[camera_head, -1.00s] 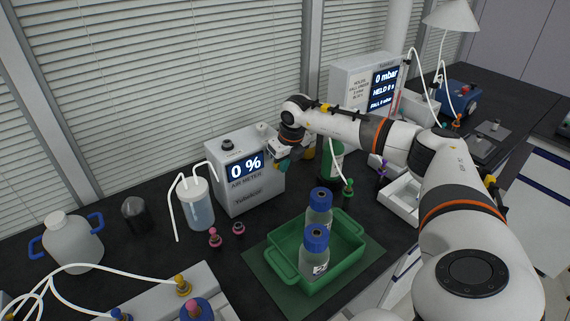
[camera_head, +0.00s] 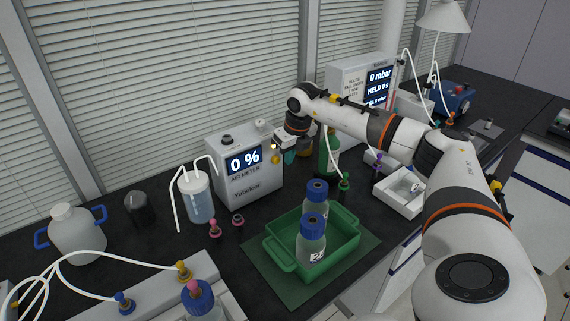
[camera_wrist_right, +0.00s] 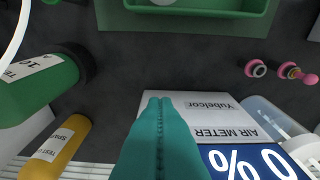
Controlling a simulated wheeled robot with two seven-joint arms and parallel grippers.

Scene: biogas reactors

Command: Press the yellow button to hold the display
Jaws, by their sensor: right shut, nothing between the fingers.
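The air meter (camera_head: 262,187) is a grey box on the bench, with a lit display (camera_head: 244,162) reading "0 %". A small yellow button (camera_head: 275,159) shows at the right of its front, beside the display. My right gripper (camera_head: 286,158) is just to the right of the button, with teal fingers shut and empty. Contact with the button cannot be made out. In the right wrist view, the shut fingers (camera_wrist_right: 160,104) lie in front of the upside-down meter (camera_wrist_right: 205,108) and its display (camera_wrist_right: 245,163). The button is not visible there. My left gripper is not in view.
A green tray (camera_head: 283,259) with blue-capped bottles stands in front. A green bottle (camera_head: 329,160) and an orange bottle (camera_wrist_right: 62,140) stand close to the right gripper. A wash bottle (camera_head: 197,200) with tubes is left of the meter. A second display box (camera_head: 350,90) stands behind.

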